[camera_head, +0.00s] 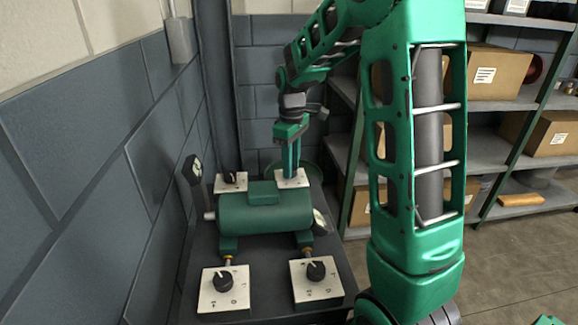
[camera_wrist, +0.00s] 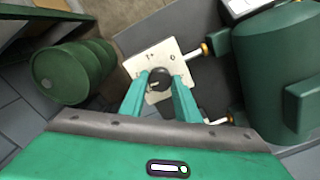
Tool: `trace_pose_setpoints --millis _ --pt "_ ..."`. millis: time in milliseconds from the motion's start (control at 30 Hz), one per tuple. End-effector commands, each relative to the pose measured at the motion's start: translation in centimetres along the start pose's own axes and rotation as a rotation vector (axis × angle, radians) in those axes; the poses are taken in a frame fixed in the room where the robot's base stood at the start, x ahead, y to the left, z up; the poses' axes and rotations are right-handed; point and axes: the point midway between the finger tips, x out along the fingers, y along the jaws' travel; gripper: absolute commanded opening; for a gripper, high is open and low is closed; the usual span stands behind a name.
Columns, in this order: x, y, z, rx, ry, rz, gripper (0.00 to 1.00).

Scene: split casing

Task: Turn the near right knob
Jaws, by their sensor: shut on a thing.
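The near right knob (camera_head: 316,271) is black with a white pointer on a white marked plate, at the front right of the casing in the head view. My gripper (camera_head: 291,168) is not at it; it points down at the far right plate (camera_head: 281,183), behind the casing. In the wrist view my gripper (camera_wrist: 160,84) is shut on a black knob (camera_wrist: 159,74) on a white plate (camera_wrist: 142,65). I take this as the far right knob, hidden behind the fingers in the head view.
A green cylinder casing (camera_head: 265,213) lies between the knobs on a dark stand. The near left knob (camera_head: 222,281) and far left knob (camera_head: 229,177) stand free. A green drum (camera_wrist: 75,74) is beside the stand. Shelves with boxes (camera_head: 499,75) are at right, a wall at left.

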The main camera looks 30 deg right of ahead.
Motion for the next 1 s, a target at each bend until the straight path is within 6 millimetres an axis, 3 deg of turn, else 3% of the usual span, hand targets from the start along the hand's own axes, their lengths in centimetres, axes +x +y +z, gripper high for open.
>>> trace_pose_setpoints --millis 500,1000 --pt "-0.29 0.53 -0.15 -0.452 0.006 0.013 0.07" --pt "-0.30 0.62 -0.12 -0.660 0.004 0.014 0.07"
